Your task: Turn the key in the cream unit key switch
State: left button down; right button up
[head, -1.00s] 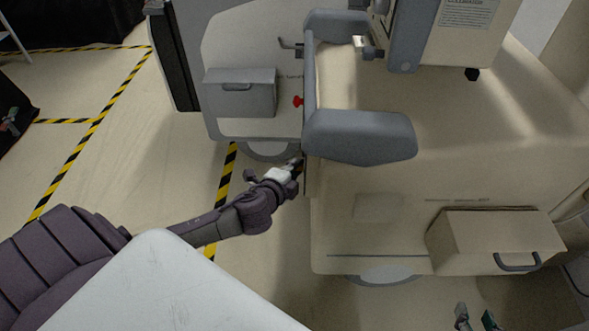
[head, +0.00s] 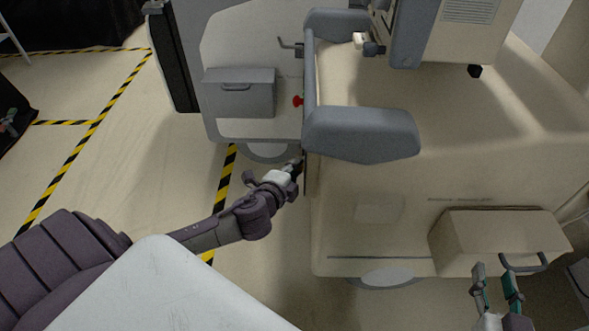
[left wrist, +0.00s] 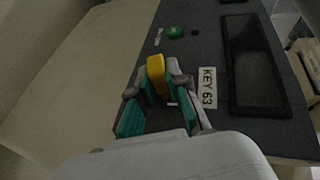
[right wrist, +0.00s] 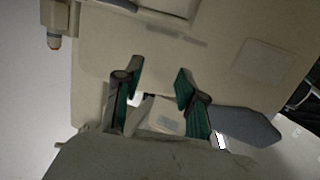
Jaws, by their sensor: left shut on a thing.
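The cream unit (head: 400,220) fills the right half of the head view. Its dark side panel shows in the left wrist view (left wrist: 215,55) with a white label reading KEY 63 (left wrist: 208,87). A key with a yellow head (left wrist: 157,74) is at this panel, between the fingers of my left gripper (left wrist: 158,98). The left gripper is shut on the key; the key's shaft and the switch are mostly hidden. In the head view my left gripper (head: 294,168) is at the unit's left side. My right gripper (head: 495,285) is open and empty near the front right; it also shows in the right wrist view (right wrist: 160,95).
A green button (left wrist: 175,33) and a dark screen (left wrist: 258,65) are on the panel near the label. A grey padded arm (head: 362,134) overhangs above the left gripper. A cream box with a handle (head: 495,240) is near the right gripper. Open floor lies at left.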

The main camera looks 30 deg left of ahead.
pick_arm(q)
jog(key=shift+d+f+b, duration=0.1)
jog(key=shift+b, duration=0.35)
jog(key=shift+t+b, duration=0.3)
jog(key=shift+b, duration=0.45)
jog(key=shift+t+b, duration=0.3)
jog(key=shift+b, duration=0.05)
pick_arm(e)
notch_tip(320, 180, up, 12)
jog(key=s+a+t+y, duration=0.1)
jog(key=t+y, duration=0.1)
jog(key=t, duration=0.6)
jog(key=shift+s+a+r+y, duration=0.15)
jog(key=shift+s+a+y, duration=0.05)
jog(key=shift+s+y, duration=0.2)
pick_arm(q)
jog(key=c, duration=1.1)
grip_release()
jog(key=shift+o, duration=0.2)
jog(key=v, duration=1.2)
